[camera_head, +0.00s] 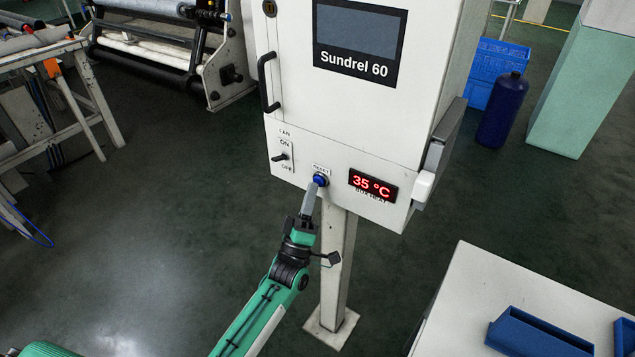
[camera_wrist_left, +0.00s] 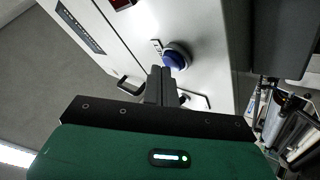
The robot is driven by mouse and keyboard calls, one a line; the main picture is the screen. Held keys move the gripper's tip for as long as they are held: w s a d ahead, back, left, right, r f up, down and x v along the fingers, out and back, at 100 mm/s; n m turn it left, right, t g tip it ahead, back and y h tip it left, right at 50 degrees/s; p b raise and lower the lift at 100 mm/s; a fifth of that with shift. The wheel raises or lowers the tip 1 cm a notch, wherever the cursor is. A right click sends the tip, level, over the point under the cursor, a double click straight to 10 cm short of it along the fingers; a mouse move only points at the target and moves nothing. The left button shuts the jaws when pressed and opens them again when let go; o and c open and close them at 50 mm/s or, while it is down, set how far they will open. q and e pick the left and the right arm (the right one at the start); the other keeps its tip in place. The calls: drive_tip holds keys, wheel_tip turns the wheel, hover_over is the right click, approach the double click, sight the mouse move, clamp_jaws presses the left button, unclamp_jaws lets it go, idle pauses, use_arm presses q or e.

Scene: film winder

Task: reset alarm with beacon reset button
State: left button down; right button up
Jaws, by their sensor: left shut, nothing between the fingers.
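The blue reset button (camera_head: 320,180) sits on the lower front of the white cabinet (camera_head: 345,115), under a small label that appears to read RESET. It also shows in the left wrist view (camera_wrist_left: 176,58), round and blue in a grey collar. My left gripper (camera_head: 313,188) is shut and empty, its fingertips just below the button. In the left wrist view the closed fingers (camera_wrist_left: 160,72) reach to the button's lower edge; I cannot tell whether they touch it. My right gripper is not in view. No beacon lamp shows.
A fan switch (camera_head: 281,157) sits left of the button and a red 35 °C display (camera_head: 373,185) right of it. A door handle (camera_head: 267,82) sticks out at the left. A table with blue trays (camera_head: 540,335) stands lower right. The floor at left is open.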

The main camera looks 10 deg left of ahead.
use_arm(q)
drive_tip(key=shift+w+d, duration=0.1)
drive_tip(key=shift+w, duration=0.3)
drive_tip(key=shift+s, duration=0.1)
idle(0.5)
drive_tip(key=shift+s+a, duration=0.3)
drive_tip(key=shift+s, duration=0.5)
drive_tip(key=s, duration=0.1)
drive_tip(key=s+a+p, duration=0.1)
drive_tip(key=s, duration=0.2)
drive_tip(key=shift+s+a, duration=0.35)
idle(0.4)
